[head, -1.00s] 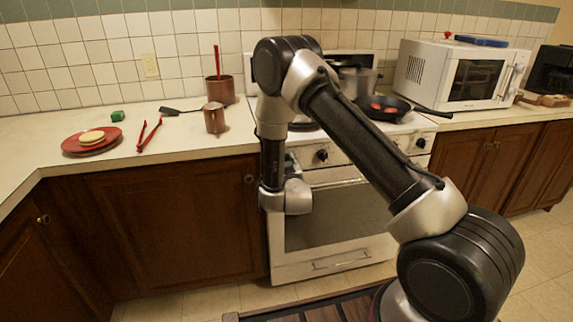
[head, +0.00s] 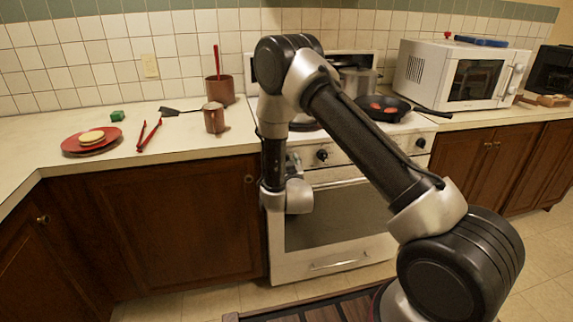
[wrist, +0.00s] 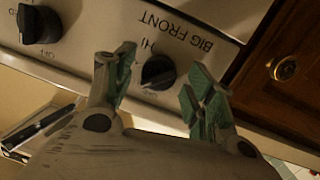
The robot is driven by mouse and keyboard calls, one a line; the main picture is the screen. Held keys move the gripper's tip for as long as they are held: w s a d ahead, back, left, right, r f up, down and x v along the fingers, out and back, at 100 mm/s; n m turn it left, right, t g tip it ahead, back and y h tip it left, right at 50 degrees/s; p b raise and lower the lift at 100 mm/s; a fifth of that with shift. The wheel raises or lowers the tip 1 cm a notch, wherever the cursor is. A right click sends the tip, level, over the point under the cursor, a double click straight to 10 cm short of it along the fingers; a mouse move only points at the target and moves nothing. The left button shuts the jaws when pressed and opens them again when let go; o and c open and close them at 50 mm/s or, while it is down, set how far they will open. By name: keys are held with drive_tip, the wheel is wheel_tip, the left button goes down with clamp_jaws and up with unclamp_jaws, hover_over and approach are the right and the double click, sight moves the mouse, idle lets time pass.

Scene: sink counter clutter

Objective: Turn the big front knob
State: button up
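The big front knob (wrist: 158,72) is black and round. It sits on the white stove panel under the label "BIG FRONT", which appears upside down in the wrist view. My gripper (wrist: 165,64) is open, with one green-padded finger on each side of the knob and gaps showing between pads and knob. Whether the fingertips reach the knob's full depth I cannot tell. In the head view my gripper (head: 293,161) is at the left end of the stove's front panel, and my arm hides this knob there.
Another black knob (wrist: 40,24) is on the same panel; it also shows in the head view (head: 322,155). A wooden cabinet (wrist: 285,65) adjoins the stove. A frying pan (head: 382,108) and a pot (head: 358,80) stand on the stove. The oven door (head: 338,212) is below.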

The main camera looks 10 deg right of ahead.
drive_tip(key=s+a+r, duration=0.1)
drive_tip(key=s, duration=1.1)
drive_tip(key=shift+r, duration=0.15)
